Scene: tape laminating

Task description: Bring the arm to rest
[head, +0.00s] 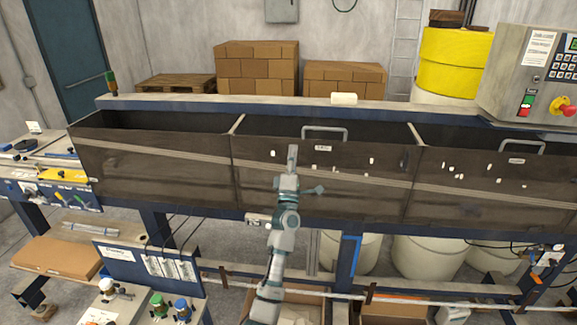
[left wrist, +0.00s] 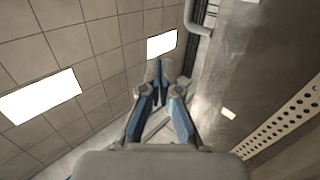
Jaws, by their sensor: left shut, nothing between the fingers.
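My left arm rises from the bottom middle of the head view, in front of the dark drawer fronts. Its gripper (head: 292,155) points up, with the fingers together and nothing between them. In the left wrist view the gripper (left wrist: 158,75) also shows shut and empty, with blue-grey finger links, against a tiled ceiling with bright light panels (left wrist: 40,97). My right gripper is in neither view.
A long dark bin (head: 330,190) with several compartments and metal handles spans the middle. A white roll (head: 344,98) lies on the ledge behind it. A control box (head: 530,75) stands at right, and a workbench (head: 45,160) at left.

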